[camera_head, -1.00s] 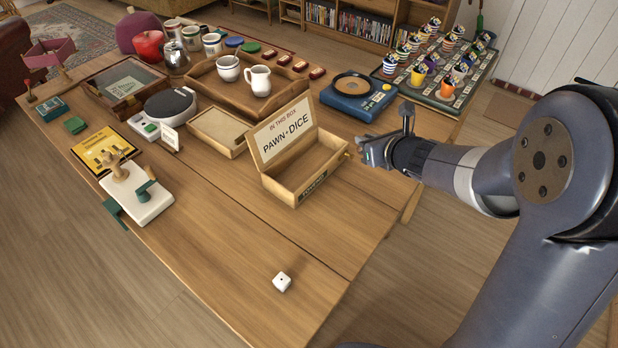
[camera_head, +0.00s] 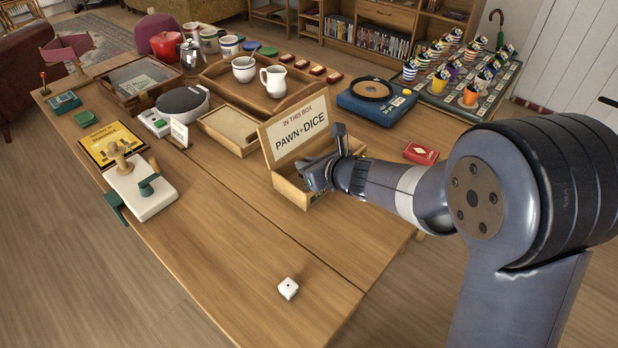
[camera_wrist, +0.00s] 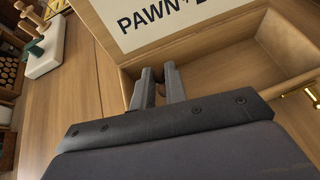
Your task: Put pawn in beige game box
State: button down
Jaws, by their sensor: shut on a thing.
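The beige game box (camera_head: 291,193) stands open on the table. Its raised lid (camera_head: 297,131) reads "IN THIS BOX PAWN+DICE". My gripper (camera_head: 313,180) is over the front left part of the box, hiding some of its inside. In the wrist view my gripper (camera_wrist: 160,78) is shut on a small brown piece, which looks like the pawn (camera_wrist: 169,72). Only part of the pawn shows between the fingers. The visible inside of the box (camera_wrist: 228,65) is bare. I cannot tell whether the pawn touches the floor of the box.
A white die (camera_head: 288,288) lies on the near table. A red card box (camera_head: 421,153) lies to the right. The near table middle is clear.

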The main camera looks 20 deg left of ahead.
jog(key=shift+f+b, duration=0.45)
jog(key=shift+f, duration=1.15)
jog(key=shift+f+b, duration=0.4)
jog(key=shift+b, duration=0.1)
jog(key=shift+f, duration=0.1)
